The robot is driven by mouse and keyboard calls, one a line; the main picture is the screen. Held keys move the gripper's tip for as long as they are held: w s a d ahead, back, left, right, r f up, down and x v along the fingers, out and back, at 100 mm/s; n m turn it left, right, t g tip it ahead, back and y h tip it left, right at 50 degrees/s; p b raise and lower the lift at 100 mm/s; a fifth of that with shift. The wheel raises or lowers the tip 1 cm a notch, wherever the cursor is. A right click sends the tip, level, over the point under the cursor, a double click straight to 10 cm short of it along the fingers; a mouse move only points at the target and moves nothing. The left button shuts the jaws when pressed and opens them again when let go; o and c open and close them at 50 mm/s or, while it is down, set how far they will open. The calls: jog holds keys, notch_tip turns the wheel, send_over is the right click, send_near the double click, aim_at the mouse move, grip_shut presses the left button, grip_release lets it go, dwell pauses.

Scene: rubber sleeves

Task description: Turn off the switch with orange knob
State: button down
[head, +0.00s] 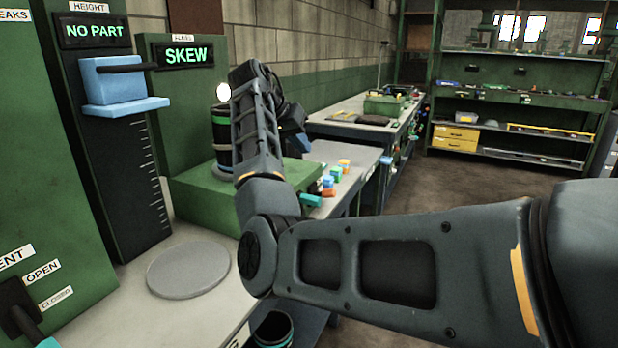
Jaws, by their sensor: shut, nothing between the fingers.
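Several small coloured pieces stand on the bench edge beyond my arm. Among them are a low orange piece (328,192), a blue one (328,182) and a yellow-orange one (344,164). They are too small to tell which is the switch with the orange knob, or its position. A teal handle (311,201) sticks out just in front of them. My gripper (296,135) is a dark shape at the far side of my wrist, above and left of these pieces and apart from them in the picture. It is shut and empty; its fingertips are hard to make out.
A green box (205,200) carries a dark cylinder (221,140) behind my forearm. A green height gauge with a light-blue slider (115,85) stands at left, near a round grey plate (188,268). A lever (20,308) is at lower left. Floor (440,195) is clear at right.

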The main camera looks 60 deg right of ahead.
jog(key=shift+w, duration=0.1)
jog(key=shift+d, duration=0.1)
jog(key=p, duration=0.2)
send_over(323, 193)
jog(key=w, duration=0.1)
jog(key=f, duration=0.7)
jog(key=shift+w+d+f, duration=0.15)
jog(key=shift+d+f, duration=0.05)
jog(key=shift+f, duration=0.05)
jog(key=shift+s+a+f, duration=0.1)
jog(key=shift+s+f, duration=0.1)
jog(key=shift+f, duration=0.45)
jog(key=shift+s+a+f, duration=0.1)
jog(key=shift+s+f, duration=0.1)
jog(key=shift+f, duration=0.5)
jog(key=shift+s+f, duration=0.2)
jog(key=shift+f, duration=0.45)
